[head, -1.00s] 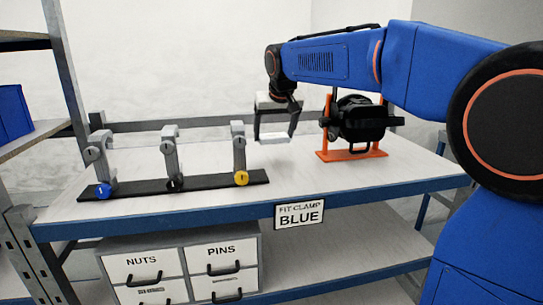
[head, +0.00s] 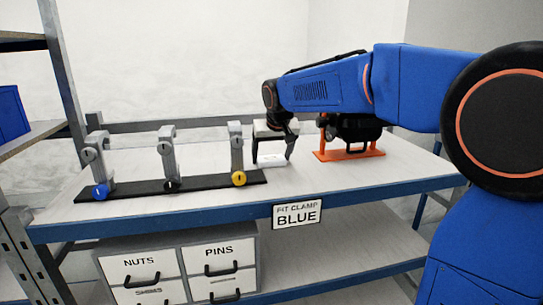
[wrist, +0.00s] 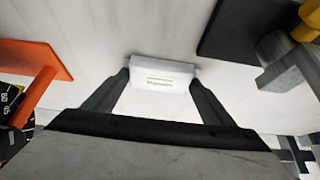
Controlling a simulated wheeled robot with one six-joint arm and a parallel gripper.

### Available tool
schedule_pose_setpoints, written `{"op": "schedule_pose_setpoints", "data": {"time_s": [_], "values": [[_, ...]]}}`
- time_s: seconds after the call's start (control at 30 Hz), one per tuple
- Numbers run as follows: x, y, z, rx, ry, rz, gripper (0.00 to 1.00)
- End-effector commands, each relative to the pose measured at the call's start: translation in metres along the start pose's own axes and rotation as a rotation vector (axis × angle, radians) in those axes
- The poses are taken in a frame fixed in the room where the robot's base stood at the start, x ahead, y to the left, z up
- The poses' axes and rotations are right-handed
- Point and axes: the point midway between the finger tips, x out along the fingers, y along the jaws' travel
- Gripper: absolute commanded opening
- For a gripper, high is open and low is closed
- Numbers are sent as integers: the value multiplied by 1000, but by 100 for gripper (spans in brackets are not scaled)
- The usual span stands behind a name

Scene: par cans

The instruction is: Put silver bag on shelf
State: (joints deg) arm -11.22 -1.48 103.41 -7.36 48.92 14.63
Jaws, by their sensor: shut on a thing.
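No silver bag is recognisable in either view. My gripper (head: 272,157) is shut on a small white block (head: 273,161), low over the bench top (head: 215,205). In the wrist view the white block (wrist: 162,75), with thin slots on its face, sits between my two dark fingertips. I cannot tell whether it touches the bench. A shelving rack stands at the left, with a shelf board (head: 38,141) beside a blue bin (head: 12,113). Below the bench top is a lower shelf (head: 345,255).
Left of my gripper, a black rail (head: 140,191) carries three grey clamps with blue, black and yellow knobs. Right of it, a black lamp (head: 358,129) stands on an orange stand (head: 350,155). A sign (head: 297,214) reads FIT CLAMP BLUE. Drawers (head: 180,265) sit below.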

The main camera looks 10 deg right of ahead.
Motion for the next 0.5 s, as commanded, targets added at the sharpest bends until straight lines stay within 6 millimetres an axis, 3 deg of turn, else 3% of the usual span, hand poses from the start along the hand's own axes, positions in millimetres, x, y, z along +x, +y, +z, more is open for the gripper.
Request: {"op": "schedule_pose_setpoints", "data": {"time_s": [0.03,0.07,0.13,0.5], "values": [[1,0,1,0,0,0,54],[2,0,1,0,0,0,80],[1,0,1,0,0,0,96],[-2,0,-1,0,0,0,96]]}}
